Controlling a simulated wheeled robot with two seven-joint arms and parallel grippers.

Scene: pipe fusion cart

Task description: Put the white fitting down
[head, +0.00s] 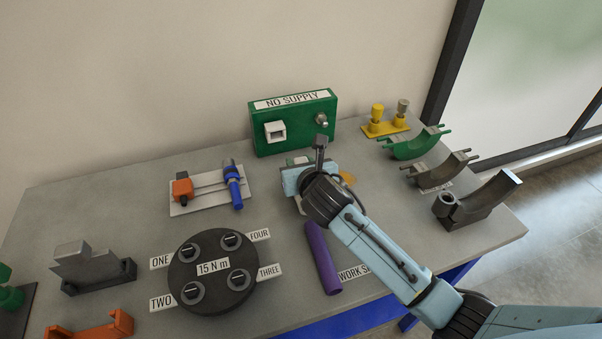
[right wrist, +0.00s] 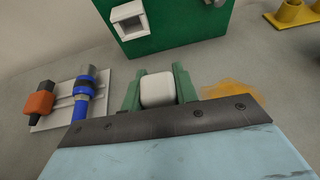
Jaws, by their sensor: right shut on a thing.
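The white fitting (right wrist: 158,90) is a rounded white block between the two green fingers of my right gripper (right wrist: 158,88) in the right wrist view. The gripper is shut on it. In the head view my right gripper (head: 298,161) is over the back middle of the bench, in front of the green NO SUPPLY box (head: 293,122). I cannot tell whether the fitting touches the bench. My left gripper is not in view.
A white square socket (head: 275,132) is on the box front. An orange patch (right wrist: 232,88) lies right of the gripper. A plate with blue and orange parts (head: 210,190) is to the left, a purple tube (head: 322,258) in front. Curved holders (head: 485,200) stand right.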

